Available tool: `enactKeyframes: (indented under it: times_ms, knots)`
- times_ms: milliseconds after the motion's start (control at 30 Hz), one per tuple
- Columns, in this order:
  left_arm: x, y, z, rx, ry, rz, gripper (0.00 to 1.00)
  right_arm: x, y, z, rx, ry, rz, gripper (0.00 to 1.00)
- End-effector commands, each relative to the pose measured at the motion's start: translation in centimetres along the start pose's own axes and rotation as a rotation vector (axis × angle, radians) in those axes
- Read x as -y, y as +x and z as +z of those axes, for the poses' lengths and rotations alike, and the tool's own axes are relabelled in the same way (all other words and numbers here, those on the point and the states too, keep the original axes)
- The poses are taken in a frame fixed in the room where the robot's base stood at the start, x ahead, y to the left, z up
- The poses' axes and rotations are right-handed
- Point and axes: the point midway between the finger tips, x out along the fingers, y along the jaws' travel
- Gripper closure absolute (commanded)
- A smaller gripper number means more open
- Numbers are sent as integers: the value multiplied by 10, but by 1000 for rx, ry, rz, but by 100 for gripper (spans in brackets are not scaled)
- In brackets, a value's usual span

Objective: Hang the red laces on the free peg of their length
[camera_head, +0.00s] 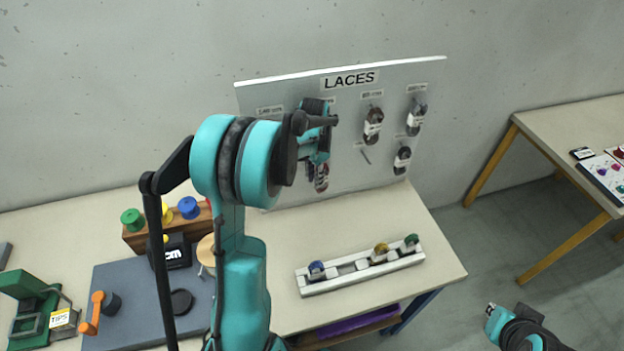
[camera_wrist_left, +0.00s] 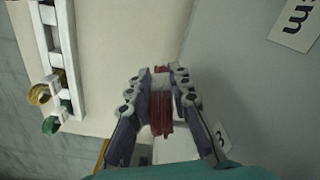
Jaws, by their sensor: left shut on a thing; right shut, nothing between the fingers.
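My left gripper (camera_head: 321,172) is in front of the laces board (camera_head: 345,185). It is shut on the red laces (camera_wrist_left: 162,118), a bundle with a pale band. The wrist view shows them between the two fingers (camera_wrist_left: 162,85), beside the grey board face; in the head view only a small reddish part shows below the hand. A bare peg (camera_head: 365,156) sticks out in the lower middle of the board. My arm and hand hide the board's left part, so pegs there cannot be seen. My right gripper (camera_head: 492,318) is shut and empty at the lower right.
Dark banded lace bundles hang at the upper middle (camera_head: 373,127), upper right (camera_head: 415,118) and lower right (camera_head: 402,160) of the board. A grey mat (camera_head: 120,275) and wooden spool block (camera_head: 150,238) are left.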

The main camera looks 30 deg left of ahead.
Motion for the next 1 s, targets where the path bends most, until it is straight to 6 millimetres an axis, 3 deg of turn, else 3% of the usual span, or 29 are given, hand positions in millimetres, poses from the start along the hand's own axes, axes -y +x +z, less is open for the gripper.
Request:
enactKeyframes:
  times_ms: [367, 400, 467, 800, 1000]
  knots:
    - [-3, 4, -4, 2, 10, -1, 100, 0, 1, 1, 0, 0, 0, 100]
    - [-3, 5, -4, 2, 10, -1, 73, 0, 1, 1, 0, 0, 0, 100]
    - [-3, 5, -4, 1, 10, -1, 57, 0, 1, 1, 0, 0, 0, 100]
    - [-4, 2, -5, -1, 10, 1, 57, 0, 1, 1, 0, 0, 0, 100]
    - [-3, -26, -2, -5, 9, 2, 57, 0, 1, 0, 0, 0, 0, 100]
